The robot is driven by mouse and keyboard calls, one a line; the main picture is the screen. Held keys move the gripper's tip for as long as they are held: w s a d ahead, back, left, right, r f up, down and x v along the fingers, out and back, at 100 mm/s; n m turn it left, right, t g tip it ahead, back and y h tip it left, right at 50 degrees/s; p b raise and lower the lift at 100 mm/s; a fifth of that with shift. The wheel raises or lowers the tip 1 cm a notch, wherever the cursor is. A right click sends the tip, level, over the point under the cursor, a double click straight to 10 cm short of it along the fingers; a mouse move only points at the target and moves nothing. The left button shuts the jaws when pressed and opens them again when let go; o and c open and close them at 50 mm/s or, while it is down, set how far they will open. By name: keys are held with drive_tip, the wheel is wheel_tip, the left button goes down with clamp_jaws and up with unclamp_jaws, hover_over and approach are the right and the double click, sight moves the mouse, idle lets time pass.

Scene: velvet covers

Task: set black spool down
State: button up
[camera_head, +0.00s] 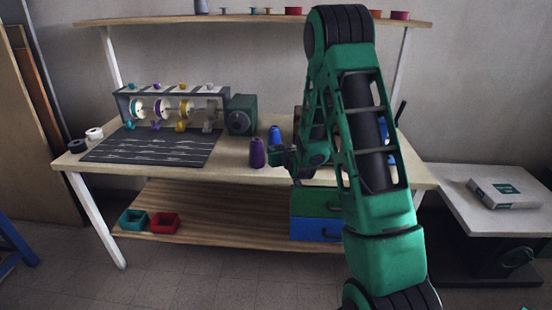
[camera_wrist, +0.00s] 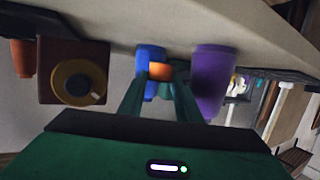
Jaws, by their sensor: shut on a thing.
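My gripper (camera_head: 281,155) is over the right half of the workbench, beside a purple cone (camera_head: 257,153) and a blue cone (camera_head: 275,134). In the wrist view its green fingers (camera_wrist: 160,82) close on a small orange thing (camera_wrist: 160,70), mostly hidden by the fingers; I cannot tell that it is a black spool. A small black spool-like ring (camera_head: 77,146) lies on the bench's left end, beside a white one (camera_head: 94,134), far from my gripper.
A dark box with a dial (camera_head: 241,115) and a rack of coloured reels (camera_head: 172,106) stand at the back. A dark slatted mat (camera_head: 150,147) covers the left of the bench (camera_head: 235,165). Red (camera_head: 165,223) and teal bins (camera_head: 134,221) sit on the lower shelf.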

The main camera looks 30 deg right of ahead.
wheel_tip(320, 180, down, 3)
drive_tip(key=shift+f, duration=0.1)
drive_tip(key=o, duration=1.1)
drive_tip(key=v, duration=1.2)
